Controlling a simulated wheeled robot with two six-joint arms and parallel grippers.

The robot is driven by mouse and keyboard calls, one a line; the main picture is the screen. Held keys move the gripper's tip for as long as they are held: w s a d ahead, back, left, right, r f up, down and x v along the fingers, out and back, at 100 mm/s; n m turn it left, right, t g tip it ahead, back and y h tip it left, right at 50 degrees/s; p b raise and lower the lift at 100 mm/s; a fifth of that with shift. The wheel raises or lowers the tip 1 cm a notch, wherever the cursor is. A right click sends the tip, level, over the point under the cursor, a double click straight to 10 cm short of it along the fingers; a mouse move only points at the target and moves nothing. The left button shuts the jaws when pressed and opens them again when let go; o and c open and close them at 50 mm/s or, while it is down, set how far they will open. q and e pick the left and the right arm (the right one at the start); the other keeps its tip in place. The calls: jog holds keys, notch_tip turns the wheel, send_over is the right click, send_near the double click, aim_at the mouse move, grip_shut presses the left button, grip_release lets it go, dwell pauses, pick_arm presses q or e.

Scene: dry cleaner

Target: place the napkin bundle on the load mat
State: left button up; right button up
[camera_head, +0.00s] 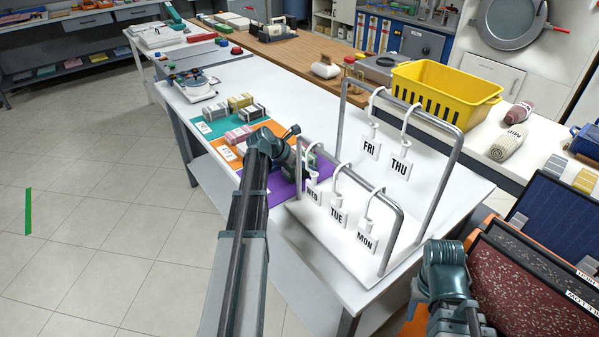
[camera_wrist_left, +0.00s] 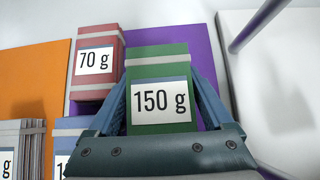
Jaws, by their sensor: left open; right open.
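In the left wrist view a green banded bundle labelled 150 g (camera_wrist_left: 160,72) stands between the fingers of my open left gripper (camera_wrist_left: 163,95). Firm contact cannot be told. A red bundle labelled 70 g (camera_wrist_left: 97,60) is just left of it, by the edge of the purple mat (camera_wrist_left: 196,50). In the head view my left gripper (camera_head: 303,160) is low over the purple mat, partly behind a rack. Which bundle is the napkin bundle, and which mat is the load mat, I cannot read. My right gripper (camera_head: 455,316) is open at the bottom right, away from the mats.
A metal rack with weekday tags (camera_head: 338,218) stands close right of my left gripper. Orange (camera_head: 222,150) and teal (camera_head: 203,128) mats lie farther back, carrying several bundles. A scale-like device (camera_head: 197,88) is beyond them. A yellow basket (camera_head: 440,88) is behind the rack.

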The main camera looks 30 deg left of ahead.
pick_arm(q)
jog(key=shift+c, duration=0.4)
jog(key=c, duration=1.2)
jog(key=shift+r+p, duration=0.6)
jog(key=shift+p, duration=0.15)
notch_tip(320, 180, up, 3)
jog(key=p, duration=0.3)
jog(key=s, duration=1)
jog(key=s+a, duration=0.1)
jog(key=s, duration=0.5)
jog(key=shift+r+p, duration=0.4)
